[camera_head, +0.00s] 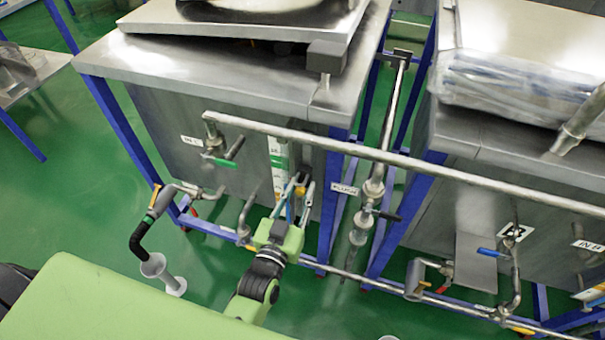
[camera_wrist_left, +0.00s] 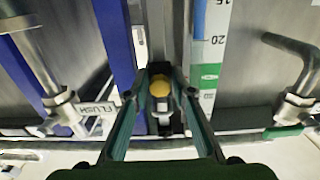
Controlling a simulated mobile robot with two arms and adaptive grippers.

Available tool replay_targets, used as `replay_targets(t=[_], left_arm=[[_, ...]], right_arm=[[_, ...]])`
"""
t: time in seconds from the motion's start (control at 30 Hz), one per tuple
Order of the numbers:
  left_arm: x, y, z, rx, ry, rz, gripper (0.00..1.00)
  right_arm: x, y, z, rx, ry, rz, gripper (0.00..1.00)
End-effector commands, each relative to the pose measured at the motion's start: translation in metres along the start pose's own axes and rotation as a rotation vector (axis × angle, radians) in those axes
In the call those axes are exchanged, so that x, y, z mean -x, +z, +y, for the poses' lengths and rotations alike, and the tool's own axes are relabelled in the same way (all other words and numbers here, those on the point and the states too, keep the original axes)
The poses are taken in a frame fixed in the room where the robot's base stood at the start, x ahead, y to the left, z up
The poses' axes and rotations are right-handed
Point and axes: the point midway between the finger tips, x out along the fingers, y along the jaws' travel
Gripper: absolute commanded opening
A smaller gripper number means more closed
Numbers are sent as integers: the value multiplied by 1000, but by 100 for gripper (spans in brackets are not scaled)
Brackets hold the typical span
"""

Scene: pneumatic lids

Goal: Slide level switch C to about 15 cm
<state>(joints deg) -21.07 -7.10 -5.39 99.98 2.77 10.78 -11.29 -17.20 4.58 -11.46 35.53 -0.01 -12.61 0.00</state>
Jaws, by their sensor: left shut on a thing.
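Level switch C, a small dark block with a yellow-orange knob, sits on a vertical rail against the front of the steel tank; it shows in the left wrist view (camera_wrist_left: 160,88). My left gripper (camera_head: 300,188) is shut on the switch, with one finger on each side of it in the left wrist view (camera_wrist_left: 161,97). A white scale strip (camera_wrist_left: 211,50) runs beside the rail, with 15 and 20 marked and a green band. The switch appears past the 20 mark, near or beyond the green band; the angle hides the exact reading. My right gripper is not seen.
A long steel pipe (camera_head: 400,160) crosses in front of the tanks above my left gripper. A flush valve pipe (camera_head: 366,210) stands to its right. A green-handled valve (camera_head: 222,160) and an elbow pipe (camera_head: 165,200) lie to its left.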

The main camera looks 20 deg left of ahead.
Motion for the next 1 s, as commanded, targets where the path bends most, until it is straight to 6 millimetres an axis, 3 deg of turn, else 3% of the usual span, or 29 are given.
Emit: replay_targets(t=[0.03,1.0], left_arm=[[2,8,1,0,2,-13,0],[2,38,0,1,2,-14,0]], right_arm=[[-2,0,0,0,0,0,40],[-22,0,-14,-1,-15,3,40]])
